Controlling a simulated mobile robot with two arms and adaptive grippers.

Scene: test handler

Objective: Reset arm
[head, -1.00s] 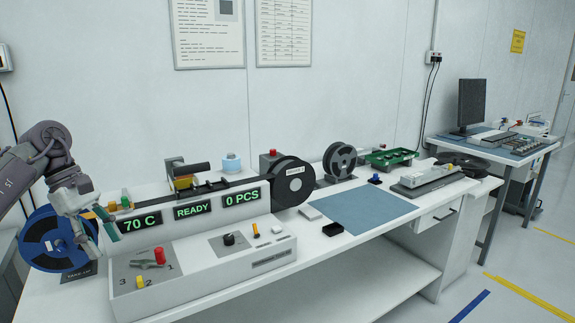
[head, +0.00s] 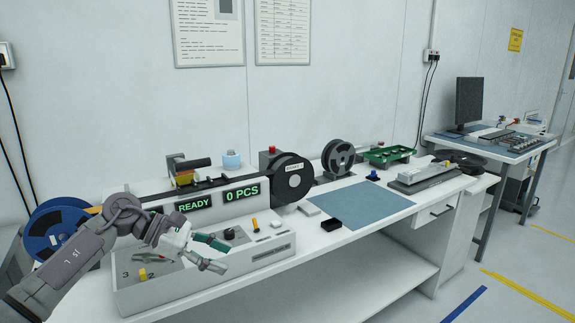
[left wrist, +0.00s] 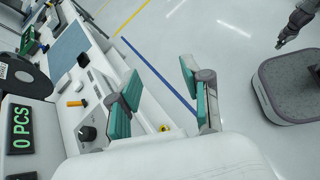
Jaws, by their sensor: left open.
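My left gripper (head: 217,254) is open and empty in the head view, with teal pads on its fingers. It hovers in front of the white test handler (head: 275,240), near its control panel. My right gripper (left wrist: 281,43) seems to show at the wrist view's top right, too small to judge.
A blue reel (head: 60,235) stands left of the handler and a black reel (head: 292,182) at its right end. A blue mat (head: 362,205) lies on the bench, with a small black box (head: 332,225) beside it. Floor in front of the bench is clear.

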